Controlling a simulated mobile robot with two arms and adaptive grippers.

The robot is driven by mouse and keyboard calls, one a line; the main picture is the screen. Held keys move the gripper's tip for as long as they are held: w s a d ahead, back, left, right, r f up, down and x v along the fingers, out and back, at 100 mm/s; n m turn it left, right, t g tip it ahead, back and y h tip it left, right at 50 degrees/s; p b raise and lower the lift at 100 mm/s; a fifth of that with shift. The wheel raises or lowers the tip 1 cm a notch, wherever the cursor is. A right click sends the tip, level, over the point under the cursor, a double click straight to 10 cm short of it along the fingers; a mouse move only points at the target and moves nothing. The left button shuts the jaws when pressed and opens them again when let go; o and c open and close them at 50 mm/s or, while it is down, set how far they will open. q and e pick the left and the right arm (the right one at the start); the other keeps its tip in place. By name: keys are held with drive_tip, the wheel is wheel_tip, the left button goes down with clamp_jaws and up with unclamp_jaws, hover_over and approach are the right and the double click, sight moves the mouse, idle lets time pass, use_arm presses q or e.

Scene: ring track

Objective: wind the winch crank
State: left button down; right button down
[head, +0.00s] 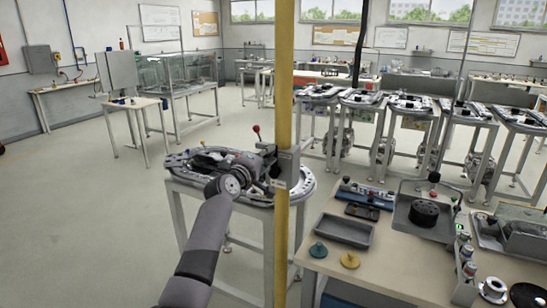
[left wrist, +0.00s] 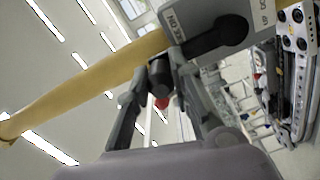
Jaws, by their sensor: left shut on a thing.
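The winch is a grey box (head: 287,165) mounted on a yellow vertical post (head: 284,70). In the left wrist view the winch box (left wrist: 200,14) shows close, with a black crank arm (left wrist: 218,38) on its face. The crank's dark grip (left wrist: 160,75) lies between the fingers of my left gripper (left wrist: 158,88). In the head view my left gripper (head: 264,164) is beside the winch, shut on the crank grip. My own wrist hides most of the crank there. My right gripper is out of view.
A round ring-track table (head: 303,184) stands behind the post. A red-knobbed lever (head: 256,130) rises near my gripper. A workbench (head: 385,262) with a grey tray (head: 343,231) stands at the right. Floor at the left is clear.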

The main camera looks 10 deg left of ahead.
use_arm(q)
drive_tip(key=shift+w+a+r+n, duration=0.15)
drive_tip(key=shift+w+a+n, duration=0.1)
drive_tip(key=shift+a+n, duration=0.65)
drive_tip(key=c, duration=1.4)
unclamp_jaws()
drive_tip(key=shift+s+d+f, duration=0.1)
drive_tip(key=shift+f, duration=0.1)
drive_tip(key=v, duration=1.2)
drive_tip(key=shift+r, duration=0.1)
